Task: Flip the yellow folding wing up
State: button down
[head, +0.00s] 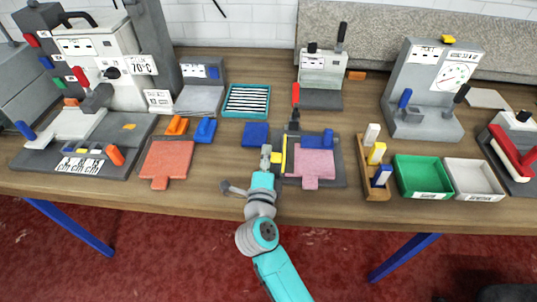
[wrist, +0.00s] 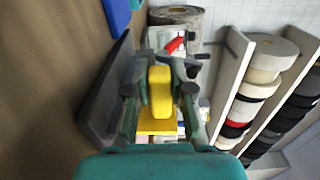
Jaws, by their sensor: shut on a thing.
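The yellow folding wing (head: 283,156) shows as a narrow strip at the left edge of a dark grey fixture (head: 334,176) that holds a pink mat piece (head: 303,163). I cannot tell its exact tilt. My gripper (head: 269,156) is at the wing's left side. In the wrist view my gripper (wrist: 158,92) has its two fingers on either side of a yellow tab of the wing (wrist: 160,90), and is shut on it. A wider yellow part (wrist: 156,127) shows below the tab. The fingers hide some of the wing's sides.
A blue pad (head: 255,134) lies behind my gripper. A red mat piece (head: 167,160) lies to the left. A wooden holder (head: 366,172), green bin (head: 423,174) and white bin (head: 473,178) stand to the right.

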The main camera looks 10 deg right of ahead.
jog(key=shift+a+f+n, duration=0.1)
jog(key=shift+f+n, duration=0.05)
jog(key=shift+n, duration=0.15)
jog(key=c, duration=1)
grip_release()
jog(key=v, duration=1.2)
